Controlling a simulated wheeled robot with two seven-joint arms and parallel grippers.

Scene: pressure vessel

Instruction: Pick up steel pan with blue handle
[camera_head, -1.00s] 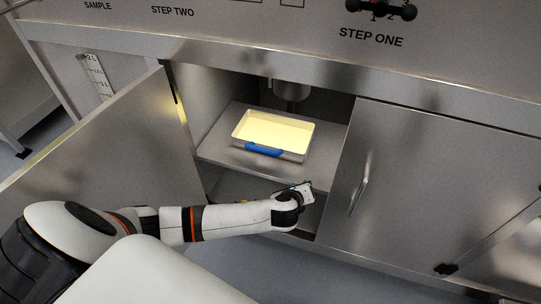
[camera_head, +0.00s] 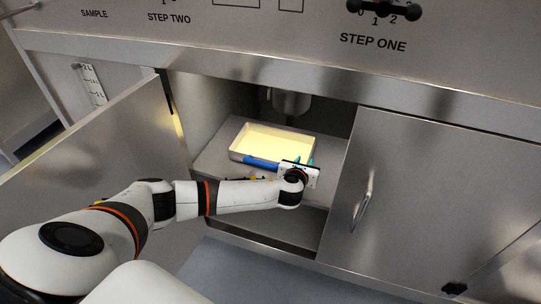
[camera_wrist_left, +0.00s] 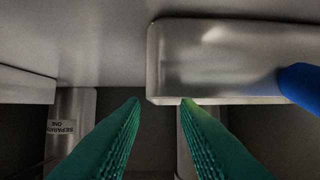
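The steel pan (camera_head: 238,147) sits on the upper shelf inside the open cabinet, holding a pale yellow content. Its blue handle (camera_head: 262,161) is on the front side, facing me. My left gripper (camera_head: 304,162) is at the pan's front right corner, to the right of the handle. In the left wrist view, the green fingers of my left gripper (camera_wrist_left: 161,101) are apart with nothing between them. The pan wall (camera_wrist_left: 215,60) is ahead of them and the blue handle (camera_wrist_left: 300,84) is at the right edge. My right gripper is not in view.
The left cabinet door (camera_head: 100,155) stands open beside my left arm. A metal outlet (camera_head: 289,102) hangs above the pan. A lower compartment lies under the shelf.

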